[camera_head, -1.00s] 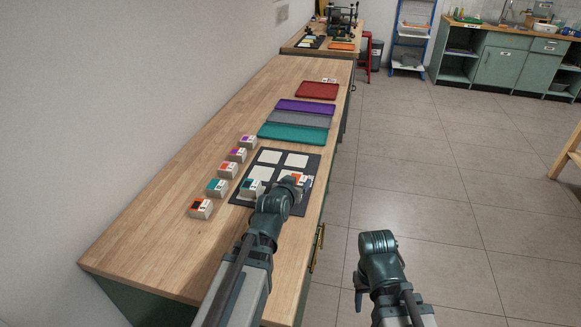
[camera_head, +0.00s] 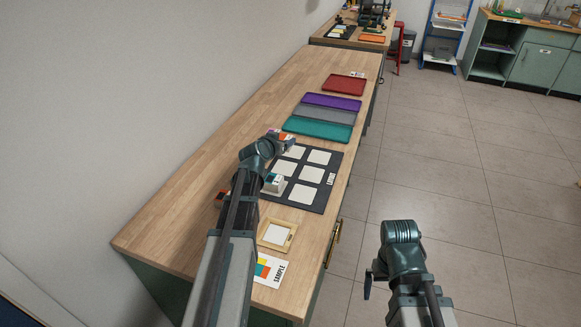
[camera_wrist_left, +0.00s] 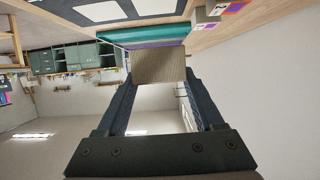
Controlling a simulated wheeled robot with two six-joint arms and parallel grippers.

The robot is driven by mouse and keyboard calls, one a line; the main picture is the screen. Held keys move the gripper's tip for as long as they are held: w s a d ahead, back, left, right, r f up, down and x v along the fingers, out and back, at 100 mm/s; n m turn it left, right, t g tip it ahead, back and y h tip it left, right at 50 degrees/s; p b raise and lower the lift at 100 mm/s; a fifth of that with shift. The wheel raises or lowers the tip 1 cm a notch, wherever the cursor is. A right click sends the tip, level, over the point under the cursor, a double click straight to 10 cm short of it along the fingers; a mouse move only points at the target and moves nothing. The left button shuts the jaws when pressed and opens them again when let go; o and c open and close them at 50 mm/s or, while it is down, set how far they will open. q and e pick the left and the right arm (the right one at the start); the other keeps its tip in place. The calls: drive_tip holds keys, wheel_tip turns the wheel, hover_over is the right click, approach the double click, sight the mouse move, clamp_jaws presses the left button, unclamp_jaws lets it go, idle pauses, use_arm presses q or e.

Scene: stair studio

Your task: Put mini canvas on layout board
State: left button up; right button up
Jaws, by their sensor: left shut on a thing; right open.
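The dark layout board (camera_head: 334,160) lies on the long bench with pale squares on it. A mini canvas (camera_head: 273,184) with a teal mark stands at its near-left square; the other squares look bare. My left gripper (camera_head: 270,144) is up at the board's far-left corner. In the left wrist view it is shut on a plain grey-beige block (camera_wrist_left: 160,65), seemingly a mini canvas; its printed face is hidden. Two other mini canvases (camera_wrist_left: 206,17) show beyond it there. My arm hides most of the canvas row. My right gripper (camera_head: 400,232) is open over the floor, right of the bench.
Teal (camera_head: 316,128), grey (camera_head: 325,115) and purple (camera_head: 332,102) trays lie past the board, with a red tray (camera_head: 345,84) farther back. A wooden frame (camera_head: 263,236) and sample card (camera_head: 270,270) lie nearer. An orange-marked block (camera_head: 222,197) peeks out behind my arm.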

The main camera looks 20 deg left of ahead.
use_arm(q)
wheel_tip(320, 180, down, 10)
drive_tip(key=b, duration=0.9)
drive_tip(key=shift+r, duration=0.3)
drive_tip(key=o, duration=1.3)
drive_tip(key=shift+o, duration=0.2)
drive_tip(key=p+v, duration=0.5)
drive_tip(key=v, duration=0.7)
